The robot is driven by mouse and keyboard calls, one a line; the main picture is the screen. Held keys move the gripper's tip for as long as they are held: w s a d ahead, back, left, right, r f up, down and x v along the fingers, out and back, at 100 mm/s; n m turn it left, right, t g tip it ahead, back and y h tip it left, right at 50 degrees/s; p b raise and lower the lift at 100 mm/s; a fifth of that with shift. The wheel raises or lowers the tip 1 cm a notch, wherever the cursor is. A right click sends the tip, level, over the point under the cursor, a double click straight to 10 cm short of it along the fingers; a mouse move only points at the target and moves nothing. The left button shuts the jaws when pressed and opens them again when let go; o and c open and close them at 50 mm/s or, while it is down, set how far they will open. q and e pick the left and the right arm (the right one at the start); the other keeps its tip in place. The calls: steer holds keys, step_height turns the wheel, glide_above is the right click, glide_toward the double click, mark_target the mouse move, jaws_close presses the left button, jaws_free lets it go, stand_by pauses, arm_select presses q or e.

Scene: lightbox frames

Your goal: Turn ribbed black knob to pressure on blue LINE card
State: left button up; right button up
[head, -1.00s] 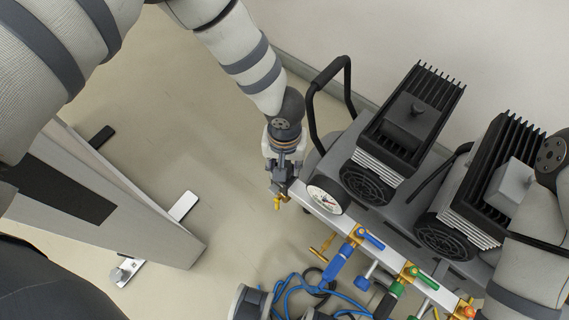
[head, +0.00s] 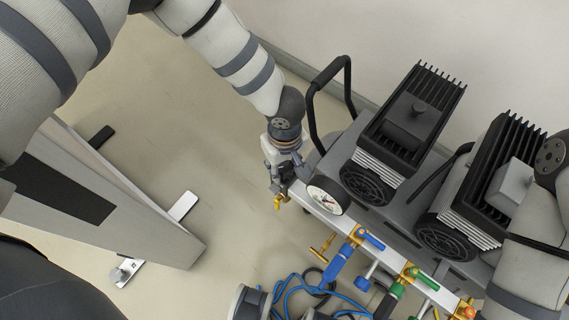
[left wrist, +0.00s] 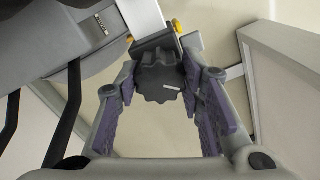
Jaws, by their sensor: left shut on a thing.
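The ribbed black knob (left wrist: 152,84) shows in the left wrist view at the end of a pale bar. It has a lobed rim and a short white mark to the right of its centre. My left gripper (left wrist: 160,72) is shut on it, with a purple-padded finger on either side. In the head view my left gripper (head: 284,182) is at the left end of the pale manifold bar (head: 325,217), beside a round white dial gauge (head: 328,197), and mostly hides the knob. I cannot make out a blue LINE card. My right gripper is not in view.
Two black finned motors (head: 412,115) stand on the grey machine behind the bar. A black tube handle (head: 313,105) rises close to my left wrist. Blue (head: 339,262) and green valve fittings line the bar, with blue hoses (head: 290,290) below.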

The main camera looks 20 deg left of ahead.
mark_target(285, 166)
arm_select(q)
steer(key=n, duration=0.5)
steer(key=shift+n, duration=0.3)
steer(key=n+p, duration=0.1)
steer(key=n, duration=0.3)
steer(key=shift+n, duration=0.4)
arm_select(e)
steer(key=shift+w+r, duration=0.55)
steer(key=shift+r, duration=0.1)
arm_select(q)
steer(key=shift+n, duration=0.3)
steer(key=o, duration=1.2)
steer(key=shift+c, duration=0.2)
step_height(285, 166, up, 12)
